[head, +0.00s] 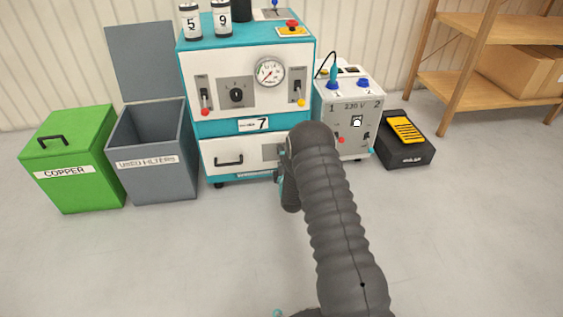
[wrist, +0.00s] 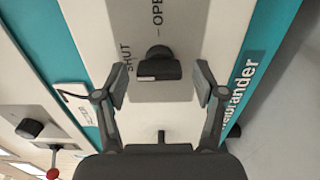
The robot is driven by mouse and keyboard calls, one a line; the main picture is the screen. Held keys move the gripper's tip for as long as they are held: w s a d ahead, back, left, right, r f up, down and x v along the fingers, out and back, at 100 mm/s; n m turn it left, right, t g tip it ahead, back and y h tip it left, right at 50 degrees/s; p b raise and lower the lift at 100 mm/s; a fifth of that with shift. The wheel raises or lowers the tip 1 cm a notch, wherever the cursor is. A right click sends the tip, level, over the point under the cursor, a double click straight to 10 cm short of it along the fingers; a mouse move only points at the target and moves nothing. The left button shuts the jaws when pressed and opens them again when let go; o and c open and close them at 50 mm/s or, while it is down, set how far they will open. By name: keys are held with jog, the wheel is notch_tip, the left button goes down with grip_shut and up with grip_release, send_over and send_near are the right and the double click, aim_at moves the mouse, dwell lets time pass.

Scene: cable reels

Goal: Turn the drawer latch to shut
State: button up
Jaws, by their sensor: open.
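The drawer latch (wrist: 158,66) is a dark knob on a grey plate (wrist: 185,20) on the white drawer front, seen in the wrist view. The words OPEN and SHUT are printed around it. Its narrow end seems to point toward OPEN. My gripper (wrist: 160,86) is open, with one finger on each side of the knob in the picture; I cannot tell whether either finger touches it. In the head view the drawer (head: 240,147) looks closed in the teal and white cabinet. My arm hides the latch there, and most of my gripper.
A grey 230 V box (head: 345,125) stands right of the cabinet, with a black and yellow pedal (head: 405,150) beyond it. A grey open bin (head: 155,185) and a green COPPER bin (head: 72,185) stand left. The floor in front is clear.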

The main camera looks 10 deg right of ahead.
jog(key=s, duration=1.2)
